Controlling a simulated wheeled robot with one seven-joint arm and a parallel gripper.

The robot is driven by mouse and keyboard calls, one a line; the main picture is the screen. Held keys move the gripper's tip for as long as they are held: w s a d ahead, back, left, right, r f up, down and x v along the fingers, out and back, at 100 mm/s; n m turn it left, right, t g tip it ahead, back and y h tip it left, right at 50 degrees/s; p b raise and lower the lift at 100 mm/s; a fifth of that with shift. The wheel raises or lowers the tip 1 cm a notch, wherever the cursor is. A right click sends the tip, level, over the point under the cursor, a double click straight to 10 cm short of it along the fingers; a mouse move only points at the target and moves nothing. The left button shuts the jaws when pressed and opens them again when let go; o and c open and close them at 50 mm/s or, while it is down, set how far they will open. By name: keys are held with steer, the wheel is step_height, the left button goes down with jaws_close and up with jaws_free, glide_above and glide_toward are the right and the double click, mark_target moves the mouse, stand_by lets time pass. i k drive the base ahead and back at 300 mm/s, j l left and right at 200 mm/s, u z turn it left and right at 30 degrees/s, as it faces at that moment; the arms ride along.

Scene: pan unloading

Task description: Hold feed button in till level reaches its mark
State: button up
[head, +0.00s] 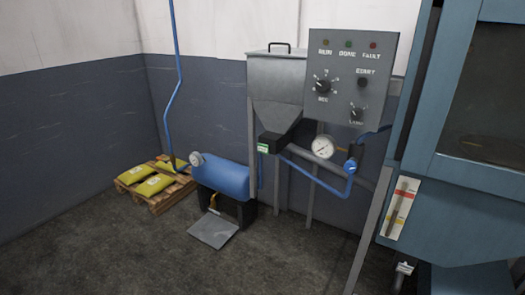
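A grey control panel (345,65) stands upright at the upper right of the head view. It carries a dark round button (362,82) under a label that looks like START. No label reading "feed" is legible, so I cannot tell which control is the feed button. A white level gauge plate (398,208) with a dark vertical slot, a red band and a yellow band is on the blue cabinet (460,225) at the right. The level in the slot is too small to tell. My gripper is not in view.
A metal hopper (275,77) stands left of the panel, with a black box (270,142) at its outlet. A pressure gauge (322,147) and blue hose are below the panel. A blue tank (222,177) and a pallet (158,197) with yellow sacks stand left. The front left floor is clear.

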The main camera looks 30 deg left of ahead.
mark_target(262, 149)
steer(key=j+u, duration=0.1)
steer(key=u, duration=0.4)
steer(key=i+j+u, duration=0.15)
steer(key=i+u, duration=0.5)
steer(key=i, duration=0.9)
steer(key=j+u, duration=0.05)
steer(key=j, duration=0.05)
